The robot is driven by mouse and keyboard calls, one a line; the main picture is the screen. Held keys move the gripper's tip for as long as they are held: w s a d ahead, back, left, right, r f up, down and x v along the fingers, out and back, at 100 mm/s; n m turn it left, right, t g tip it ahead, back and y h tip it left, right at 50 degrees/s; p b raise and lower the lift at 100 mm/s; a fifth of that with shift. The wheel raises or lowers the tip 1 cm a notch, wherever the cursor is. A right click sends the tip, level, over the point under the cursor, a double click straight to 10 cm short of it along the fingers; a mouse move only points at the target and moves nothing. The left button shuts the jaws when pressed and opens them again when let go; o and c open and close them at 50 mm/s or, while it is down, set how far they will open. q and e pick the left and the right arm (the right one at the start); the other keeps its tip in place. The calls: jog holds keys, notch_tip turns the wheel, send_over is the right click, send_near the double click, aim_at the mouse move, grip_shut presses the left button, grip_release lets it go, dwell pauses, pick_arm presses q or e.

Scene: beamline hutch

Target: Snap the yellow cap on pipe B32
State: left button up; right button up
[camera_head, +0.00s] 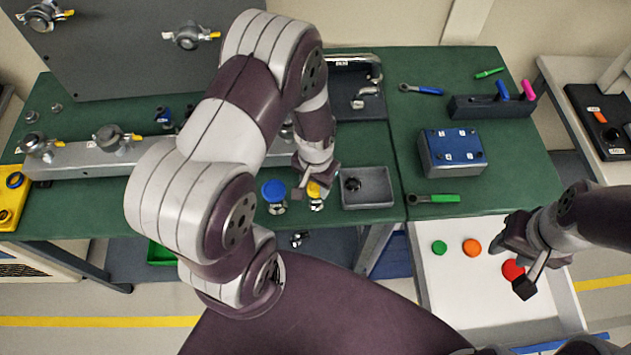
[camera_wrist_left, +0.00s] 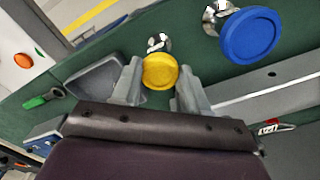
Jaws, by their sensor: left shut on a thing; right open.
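The yellow cap (camera_head: 314,190) is round and sits between the fingers of my left gripper (camera_head: 315,193), which is shut on it. In the left wrist view the yellow cap (camera_wrist_left: 160,72) faces the camera between the two fingertips. A silver pipe stub (camera_head: 316,206) shows right below the cap; it also shows beyond the cap in the left wrist view (camera_wrist_left: 158,43). I cannot tell whether the cap is seated on it, and no B32 label is legible. My right gripper (camera_head: 513,268) is open and empty over the white drawer.
A blue cap (camera_head: 273,188) on a silver fitting stands just left of the yellow cap. A grey tray (camera_head: 385,200) lies close on the right. A metal rail (camera_head: 80,160) with valves runs behind. The white drawer (camera_head: 450,300) holds green, orange and red discs.

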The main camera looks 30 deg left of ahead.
pick_arm(q)
jog(key=o, duration=1.1)
notch_tip(320, 180, up, 13)
jog(key=shift+f+b, duration=0.15)
jog(key=shift+b, duration=0.8)
